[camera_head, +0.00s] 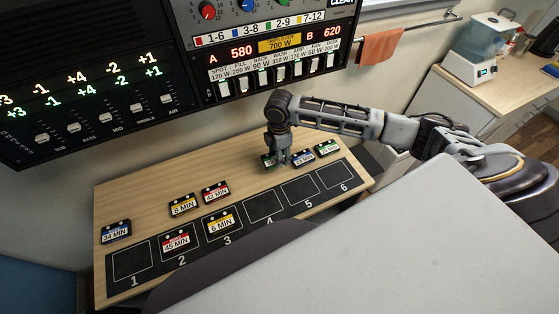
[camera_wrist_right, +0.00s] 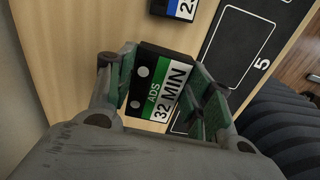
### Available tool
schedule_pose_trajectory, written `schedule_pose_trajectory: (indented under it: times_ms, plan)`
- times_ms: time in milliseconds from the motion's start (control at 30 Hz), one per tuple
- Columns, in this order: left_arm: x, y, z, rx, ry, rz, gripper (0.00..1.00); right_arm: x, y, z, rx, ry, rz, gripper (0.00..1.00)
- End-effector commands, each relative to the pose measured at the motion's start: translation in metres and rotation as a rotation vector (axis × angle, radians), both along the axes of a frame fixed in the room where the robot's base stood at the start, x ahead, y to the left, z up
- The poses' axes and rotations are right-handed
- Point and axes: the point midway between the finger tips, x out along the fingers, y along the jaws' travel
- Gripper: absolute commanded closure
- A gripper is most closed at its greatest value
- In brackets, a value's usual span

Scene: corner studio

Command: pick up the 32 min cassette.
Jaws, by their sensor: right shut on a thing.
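The 32 min cassette (camera_wrist_right: 158,87) is black with a green and white label reading "ADS 32 MIN". It sits between the two fingers of my right gripper (camera_wrist_right: 168,80) in the right wrist view, and the fingers are shut on its sides. In the head view my right gripper (camera_head: 278,150) points down at the back of the wooden board, with the green-labelled cassette (camera_head: 268,160) partly hidden at its fingers. I cannot tell whether the cassette touches the board. My left gripper is not in view.
A blue cassette (camera_head: 303,158) and a green cassette (camera_head: 327,147) lie close right of my gripper. The black numbered strip (camera_head: 292,207) holds the 45 MIN cassette (camera_head: 176,242) in slot 2 and the 6 MIN cassette (camera_head: 221,223) in slot 3. Slots 1, 4, 5 and 6 look empty.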

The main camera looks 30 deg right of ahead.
Motion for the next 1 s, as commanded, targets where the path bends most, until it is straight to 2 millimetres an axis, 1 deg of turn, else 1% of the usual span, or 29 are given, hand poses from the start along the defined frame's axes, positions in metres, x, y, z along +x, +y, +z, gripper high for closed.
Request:
schedule_pose_trajectory:
  times_ms: [33,100,200,333,1000]
  plan:
    - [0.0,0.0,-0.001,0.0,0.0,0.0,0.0,0.001,0.0,0.008,0.0,-0.004,0.0,0.73]
    - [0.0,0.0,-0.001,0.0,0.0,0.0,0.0,0.001,0.0,0.016,0.001,-0.003,0.0,0.73]
    - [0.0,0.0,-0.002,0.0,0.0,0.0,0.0,0.0,0.0,0.025,0.0,-0.001,0.0,0.73]
    - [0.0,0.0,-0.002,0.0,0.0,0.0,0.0,0.0,0.0,0.033,0.0,-0.001,0.0,0.73]
    - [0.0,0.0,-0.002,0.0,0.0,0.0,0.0,0.002,0.001,0.036,0.0,-0.001,0.0,0.73]
